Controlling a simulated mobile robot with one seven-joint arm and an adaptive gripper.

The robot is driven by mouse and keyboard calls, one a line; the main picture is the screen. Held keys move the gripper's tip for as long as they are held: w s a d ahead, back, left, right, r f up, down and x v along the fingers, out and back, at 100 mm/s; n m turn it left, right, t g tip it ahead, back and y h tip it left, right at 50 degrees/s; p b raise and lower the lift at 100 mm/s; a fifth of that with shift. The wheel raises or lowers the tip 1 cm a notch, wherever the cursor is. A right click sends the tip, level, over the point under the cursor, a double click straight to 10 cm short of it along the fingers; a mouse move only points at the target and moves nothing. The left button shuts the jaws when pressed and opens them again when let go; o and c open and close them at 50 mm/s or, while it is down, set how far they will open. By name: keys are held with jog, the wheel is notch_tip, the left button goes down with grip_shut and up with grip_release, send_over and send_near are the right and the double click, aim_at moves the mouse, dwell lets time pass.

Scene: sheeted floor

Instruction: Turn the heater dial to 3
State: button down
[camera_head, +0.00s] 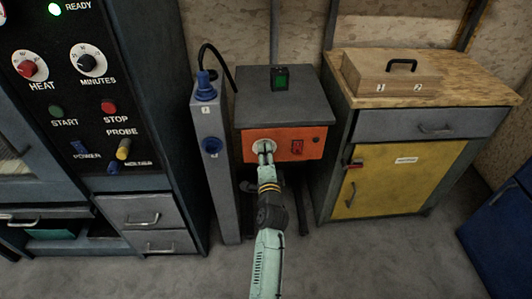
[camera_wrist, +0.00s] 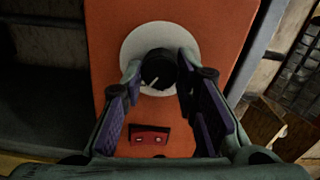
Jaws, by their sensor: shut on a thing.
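The heater is a grey box with an orange front panel (camera_head: 276,155) in the head view. Its black round dial (camera_wrist: 157,67) sits on a white disc (camera_wrist: 133,45) in the wrist view. A white pointer line on the dial points to the lower left of that picture. My gripper (camera_wrist: 160,74) is shut on the dial, one finger at each side of it. The gripper also shows in front of the panel in the head view (camera_head: 264,149), where it covers most of the dial. I cannot read any numbers around the dial.
A red switch (camera_head: 297,147) is beside the dial. A grey post with blue knobs (camera_head: 209,160) stands close on the left, and an oven with a control panel (camera_head: 80,75) is further left. A cabinet with a yellow door (camera_head: 385,185) stands on the right.

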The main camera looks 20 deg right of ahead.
jog(key=shift+r, duration=0.15)
jog(key=c, duration=1.2)
grip_release()
jog(key=shift+c, duration=0.2)
jog(key=v, duration=0.7)
jog(key=shift+s, duration=0.25)
jog(key=shift+a, duration=0.1)
